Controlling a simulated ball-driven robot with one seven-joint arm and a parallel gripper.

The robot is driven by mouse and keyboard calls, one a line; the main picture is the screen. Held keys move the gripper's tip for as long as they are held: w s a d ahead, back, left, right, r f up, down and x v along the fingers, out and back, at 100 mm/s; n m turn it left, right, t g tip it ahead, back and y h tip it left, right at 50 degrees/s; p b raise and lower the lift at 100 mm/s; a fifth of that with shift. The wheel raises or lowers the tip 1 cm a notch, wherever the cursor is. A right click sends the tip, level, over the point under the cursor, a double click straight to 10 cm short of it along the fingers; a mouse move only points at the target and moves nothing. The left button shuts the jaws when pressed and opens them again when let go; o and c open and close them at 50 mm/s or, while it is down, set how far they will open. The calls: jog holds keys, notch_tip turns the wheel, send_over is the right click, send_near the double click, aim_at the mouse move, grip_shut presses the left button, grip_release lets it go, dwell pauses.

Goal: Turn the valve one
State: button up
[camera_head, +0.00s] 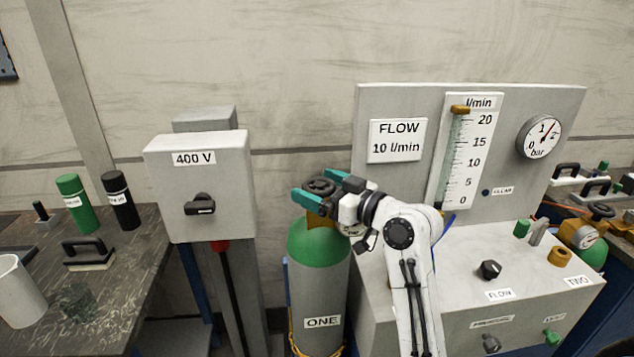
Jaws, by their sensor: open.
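The gas cylinder labelled ONE (322,285) stands upright in the middle, grey with a green shoulder. Its valve has a dark round handwheel (320,187) above a brass body. My gripper (313,183) comes in from the right at the height of the handwheel. Its two teal fingers are apart, one on each side of the handwheel. I cannot tell whether they touch it. My wrist hides part of the valve's right side.
A 400 V switch box (196,180) stands close to the left. On the right is a grey panel with a flow tube (465,150), its orange float near the top, and a bar gauge (545,137). A bench (125,250) holds bottles at the far left.

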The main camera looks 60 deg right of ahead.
jog(key=shift+w, duration=0.45)
jog(key=c, duration=1)
